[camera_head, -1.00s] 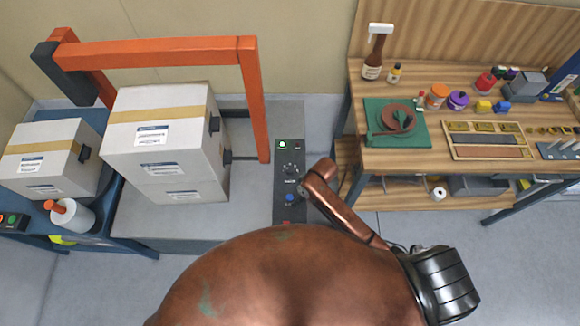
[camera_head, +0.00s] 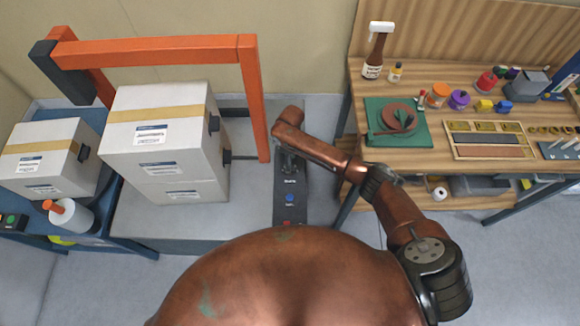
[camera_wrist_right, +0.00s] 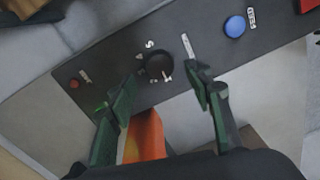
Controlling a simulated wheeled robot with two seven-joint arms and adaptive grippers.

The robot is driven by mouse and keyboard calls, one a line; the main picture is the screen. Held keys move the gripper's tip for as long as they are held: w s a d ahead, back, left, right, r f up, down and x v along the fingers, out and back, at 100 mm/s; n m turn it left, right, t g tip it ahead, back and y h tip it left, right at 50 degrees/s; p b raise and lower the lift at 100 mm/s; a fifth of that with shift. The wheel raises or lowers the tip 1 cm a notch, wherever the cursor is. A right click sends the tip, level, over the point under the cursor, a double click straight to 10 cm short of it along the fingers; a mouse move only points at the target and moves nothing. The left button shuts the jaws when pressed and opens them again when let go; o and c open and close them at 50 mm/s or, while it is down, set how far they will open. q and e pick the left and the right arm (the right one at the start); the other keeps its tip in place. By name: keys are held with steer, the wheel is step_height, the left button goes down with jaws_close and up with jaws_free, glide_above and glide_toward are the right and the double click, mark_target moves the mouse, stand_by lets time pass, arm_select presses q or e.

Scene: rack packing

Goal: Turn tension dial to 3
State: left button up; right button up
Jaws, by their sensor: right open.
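The dark control panel (camera_head: 300,212) stands at the right end of the grey machine bed. In the right wrist view the panel (camera_wrist_right: 215,60) carries a round black dial (camera_wrist_right: 158,66) with small white marks around it, too small to read surely. My right gripper (camera_wrist_right: 160,76) is open, with its two green-tinted fingers on either side of the dial in that view. Whether they touch it I cannot tell. In the head view my right arm (camera_head: 330,155) reaches over the panel's upper part and hides the dial. My left gripper is out of view.
A blue button (camera_wrist_right: 235,27) and a red button (camera_head: 287,223) are on the panel near the dial. An orange frame (camera_head: 252,100) stands left of the arm, over stacked boxes (camera_head: 160,125). A wooden workbench (camera_head: 440,155) is on the right.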

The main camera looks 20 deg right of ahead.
steer(key=shift+s+f, duration=0.1)
steer(key=shift+f, duration=1.95)
steer(key=shift+c, duration=0.3)
